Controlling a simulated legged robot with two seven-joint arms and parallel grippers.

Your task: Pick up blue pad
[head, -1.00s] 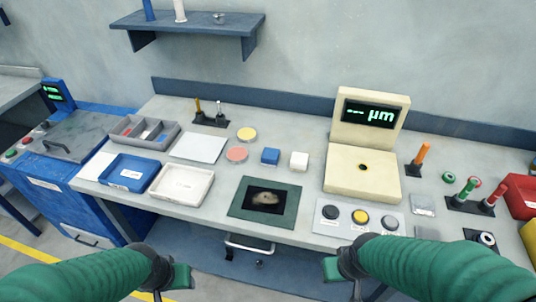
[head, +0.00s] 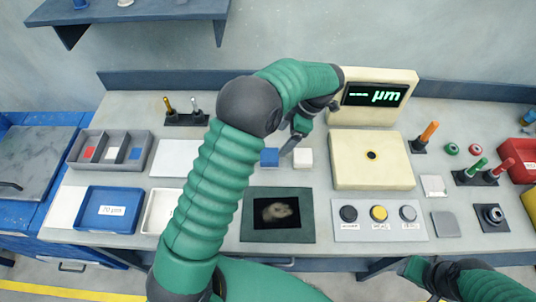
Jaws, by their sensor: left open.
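A small blue pad (head: 269,158) lies on the bench, just left of a white block (head: 303,158). My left gripper (head: 291,146) is open and empty, pointing down with its fingertips by the right side of the blue pad, close to the white block. I cannot tell if it touches either one. My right gripper (head: 413,269) is low at the right, away from the pad, and its jaws are unclear. My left arm hides the two round pads.
A dark-green framed mat (head: 246,236) lies in front of the pad. A cream gauge (head: 373,176) with a display stands to the right. A button panel (head: 380,235), a grey divided tray (head: 82,136) and a blue tray (head: 78,210) share the bench.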

